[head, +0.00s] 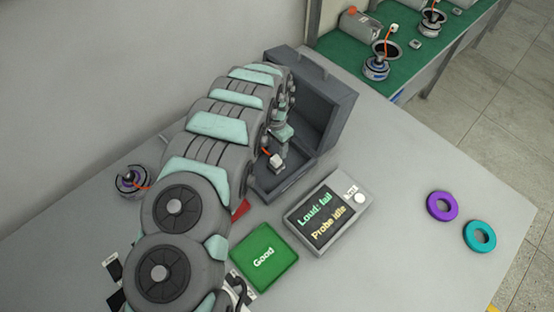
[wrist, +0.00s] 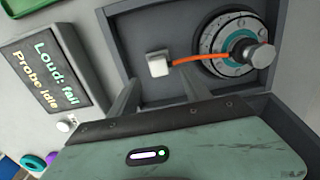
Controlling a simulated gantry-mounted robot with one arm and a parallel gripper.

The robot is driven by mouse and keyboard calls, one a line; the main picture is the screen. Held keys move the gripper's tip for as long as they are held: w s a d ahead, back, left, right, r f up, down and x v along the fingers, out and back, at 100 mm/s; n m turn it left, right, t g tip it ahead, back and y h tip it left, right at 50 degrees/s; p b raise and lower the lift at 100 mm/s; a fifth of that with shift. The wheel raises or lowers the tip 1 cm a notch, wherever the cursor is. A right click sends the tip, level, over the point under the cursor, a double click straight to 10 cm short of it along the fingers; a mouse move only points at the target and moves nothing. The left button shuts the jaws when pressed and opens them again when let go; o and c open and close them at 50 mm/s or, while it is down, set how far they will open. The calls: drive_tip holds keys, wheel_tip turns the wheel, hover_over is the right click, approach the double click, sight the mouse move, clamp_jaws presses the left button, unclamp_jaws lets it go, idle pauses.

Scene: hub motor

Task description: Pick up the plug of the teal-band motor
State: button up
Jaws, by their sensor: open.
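The teal-band motor (wrist: 232,45) lies inside the grey open box, seen in the wrist view. An orange cable runs left from it to its white plug (wrist: 158,65). The plug also shows in the head view (head: 277,162), near the box's left side. My gripper (wrist: 160,88) is open, its two fingers apart and just short of the plug, with nothing between them. In the head view my arm hides the motor and much of the box's left part.
A display unit (head: 328,215) reads "Loud: fail" and "Probe idle". A green "Good" pad (head: 264,257) lies in front. Another motor (head: 132,181) sits at left. Purple (head: 442,206) and teal (head: 479,236) rings lie at right.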

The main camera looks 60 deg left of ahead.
sight(276, 158)
drive_tip(key=shift+w+f, duration=0.1)
drive_tip(key=shift+f, duration=1.55)
drive_tip(key=shift+f, duration=0.6)
wheel_tip(276, 158, down, 3)
drive_tip(key=shift+d+r, duration=0.15)
drive_tip(key=shift+f, duration=0.6)
drive_tip(key=shift+c, duration=0.6)
clamp_jaws()
